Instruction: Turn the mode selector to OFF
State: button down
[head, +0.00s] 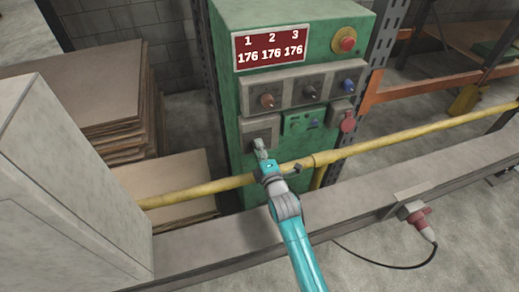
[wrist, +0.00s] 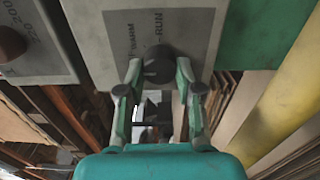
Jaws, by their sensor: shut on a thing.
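The mode selector is a dark round knob (wrist: 158,66) on a grey plate, with the labels WARM and RUN showing beside it in the wrist view.
The green cabinet (head: 229,100) also carries a row of knobs, a red emergency button (head: 346,40) and a display reading 176 three times. A yellow pipe (head: 385,138) crosses in front, close to my gripper. A grey cabinet (head: 60,190) stands at left.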

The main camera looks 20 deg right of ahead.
jog(key=c, duration=0.8)
grip_release()
jog(key=shift+o, duration=0.2)
jog(key=s, duration=1.2)
jog(key=shift+s+f, duration=0.1)
